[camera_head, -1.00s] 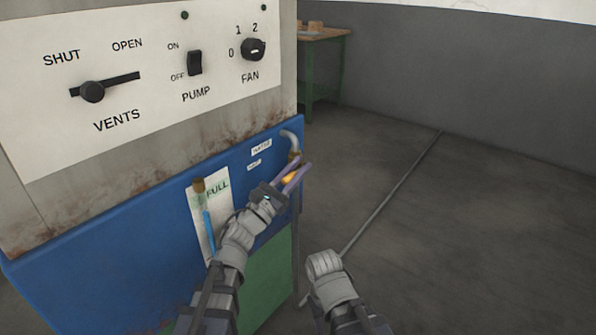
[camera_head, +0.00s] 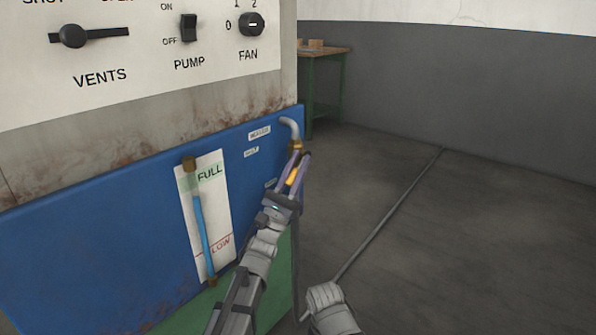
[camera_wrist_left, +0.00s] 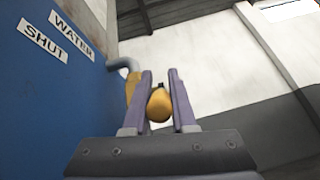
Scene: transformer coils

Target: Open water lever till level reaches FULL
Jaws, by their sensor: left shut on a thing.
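The water lever (camera_wrist_left: 159,104), a yellow-orange handle, sits below a bent grey pipe (camera_head: 291,127) at the blue tank's right edge. My left gripper (camera_head: 300,160) is shut on the lever, with its purple fingers on either side of it. The left wrist view also shows the handle between the fingers (camera_wrist_left: 161,98). The level gauge (camera_head: 201,225) is a tube on a white plate with a green FULL mark near the top and a red LOW mark near the bottom. Its blue column tops out just below the FULL mark. My right gripper is not visible; only part of my right arm shows.
The blue tank (camera_head: 110,235) has small labels; WATER (camera_wrist_left: 71,35) and SHUT (camera_wrist_left: 43,40) read in the left wrist view. A panel (camera_head: 130,90) with VENTS, PUMP and FAN controls stands above. A green-legged table (camera_head: 325,55) is behind. Floor at right is clear.

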